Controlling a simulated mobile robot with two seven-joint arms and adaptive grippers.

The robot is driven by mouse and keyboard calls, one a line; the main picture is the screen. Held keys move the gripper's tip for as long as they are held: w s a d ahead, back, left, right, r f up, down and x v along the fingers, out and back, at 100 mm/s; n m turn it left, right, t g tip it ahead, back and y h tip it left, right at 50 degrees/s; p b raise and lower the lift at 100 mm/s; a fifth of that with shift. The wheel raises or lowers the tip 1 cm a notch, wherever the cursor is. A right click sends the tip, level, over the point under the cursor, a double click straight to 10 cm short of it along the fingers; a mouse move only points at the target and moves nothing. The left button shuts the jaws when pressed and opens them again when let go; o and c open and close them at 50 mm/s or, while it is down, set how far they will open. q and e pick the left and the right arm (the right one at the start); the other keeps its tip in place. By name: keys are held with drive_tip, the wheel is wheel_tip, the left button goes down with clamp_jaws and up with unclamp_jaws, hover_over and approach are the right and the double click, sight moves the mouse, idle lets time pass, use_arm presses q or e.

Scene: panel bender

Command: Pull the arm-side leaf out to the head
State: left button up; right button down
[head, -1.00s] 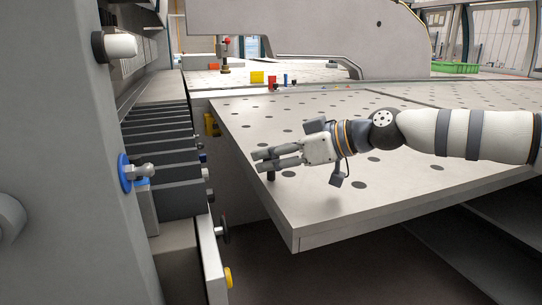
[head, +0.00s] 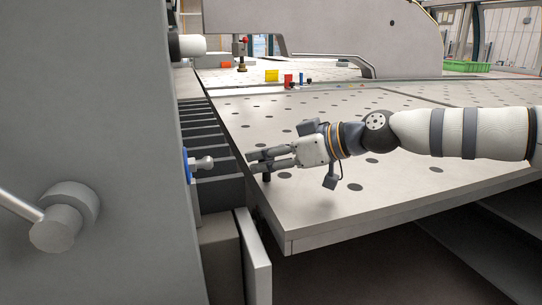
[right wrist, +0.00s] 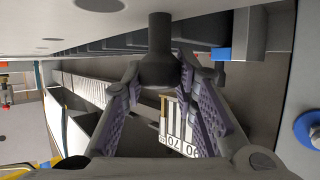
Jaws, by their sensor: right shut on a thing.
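The arm-side leaf (head: 315,218) is a pale grey table plate with dark round holes, its front corner pointing toward me in the head view. A dark knob (head: 266,177) stands at its left edge. My right gripper (head: 252,161) reaches in from the right over the leaf and is shut around this knob. In the right wrist view, the knob (right wrist: 159,66) sits between the pads of the right gripper (right wrist: 160,75). The leaf's left edge is close beside the dark slatted row of the head (head: 205,130); I cannot tell if they touch. My left gripper is not in view.
A big grey machine column (head: 100,110) fills the left, with a blue-ringed knob (head: 204,162) and a grey handle hub (head: 60,215). A pale upright panel (head: 254,260) stands below the leaf's left side.

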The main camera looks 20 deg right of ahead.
drive_tip(key=shift+s+a, duration=0.1)
drive_tip(key=shift+a, duration=0.1)
drive_tip(key=c, duration=1.4)
unclamp_jaws()
drive_tip(key=shift+o, duration=0.6)
drive_tip(key=shift+a, duration=0.15)
drive_tip(key=shift+d, duration=0.25)
drive_tip(key=v, duration=1.1)
drive_tip(key=shift+s+d+r, duration=0.15)
drive_tip(key=shift+s+r, duration=0.1)
drive_tip(key=shift+s, duration=0.05)
